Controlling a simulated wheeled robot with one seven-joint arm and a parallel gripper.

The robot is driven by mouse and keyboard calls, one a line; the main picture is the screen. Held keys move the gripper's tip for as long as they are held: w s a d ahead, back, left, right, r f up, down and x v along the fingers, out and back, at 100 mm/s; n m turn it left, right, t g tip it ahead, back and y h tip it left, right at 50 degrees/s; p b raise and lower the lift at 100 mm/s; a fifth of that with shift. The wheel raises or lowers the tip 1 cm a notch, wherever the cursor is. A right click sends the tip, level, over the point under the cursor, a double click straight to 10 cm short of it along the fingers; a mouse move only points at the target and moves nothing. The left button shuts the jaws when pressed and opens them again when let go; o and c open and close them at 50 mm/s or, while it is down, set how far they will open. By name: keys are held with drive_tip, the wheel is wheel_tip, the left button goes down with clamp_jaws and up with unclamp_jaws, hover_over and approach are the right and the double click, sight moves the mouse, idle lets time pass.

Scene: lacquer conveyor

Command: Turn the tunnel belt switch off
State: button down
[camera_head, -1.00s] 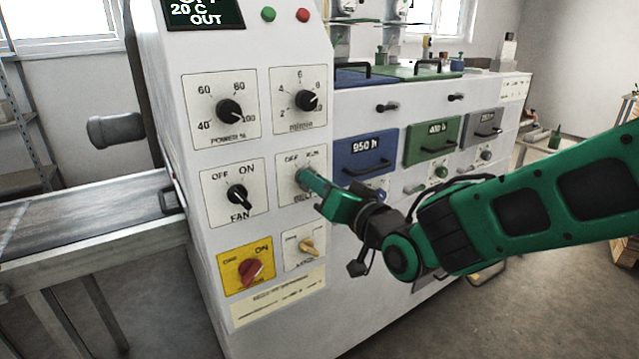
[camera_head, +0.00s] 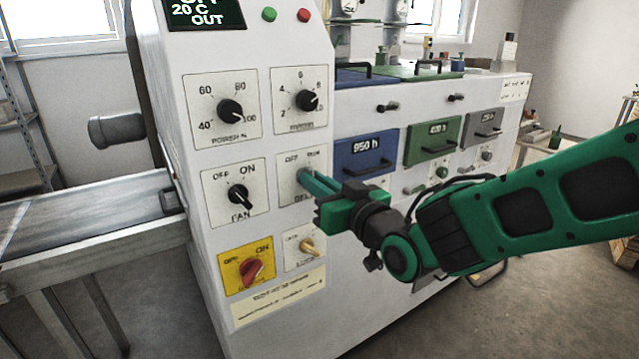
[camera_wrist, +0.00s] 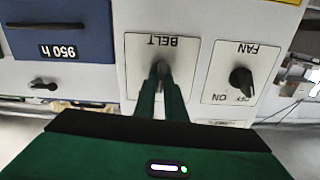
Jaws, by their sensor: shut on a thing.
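The belt switch plate (camera_head: 292,160), marked OFF and RUN, is on the white control panel to the right of the fan switch. My gripper (camera_head: 305,176) reaches it from the right, with its green fingers shut on the belt switch knob. The fingers hide most of the knob in the head view. In the wrist view, which is upside down, the dark belt knob (camera_wrist: 160,70) sits between the fingertips (camera_wrist: 160,78) under the BELT label. Which way the knob points cannot be clearly told.
The fan knob (camera_head: 238,196) is left of the belt switch. A red knob (camera_head: 251,270) on a yellow plate and a small tan knob (camera_head: 309,246) are below. The power knob (camera_head: 230,110) is above left. A conveyor (camera_head: 90,215) runs left; drawers (camera_head: 366,158) stand right.

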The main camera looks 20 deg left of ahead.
drive_tip(key=n, duration=0.6)
drive_tip(key=shift+f+n, duration=0.15)
drive_tip(key=shift+n, duration=0.15)
drive_tip(key=shift+w+d, duration=0.1)
idle(0.4)
drive_tip(key=c, duration=1.8)
unclamp_jaws()
drive_tip(key=v, duration=1)
drive_tip(key=shift+s+d, duration=0.25)
drive_tip(key=shift+d, duration=0.05)
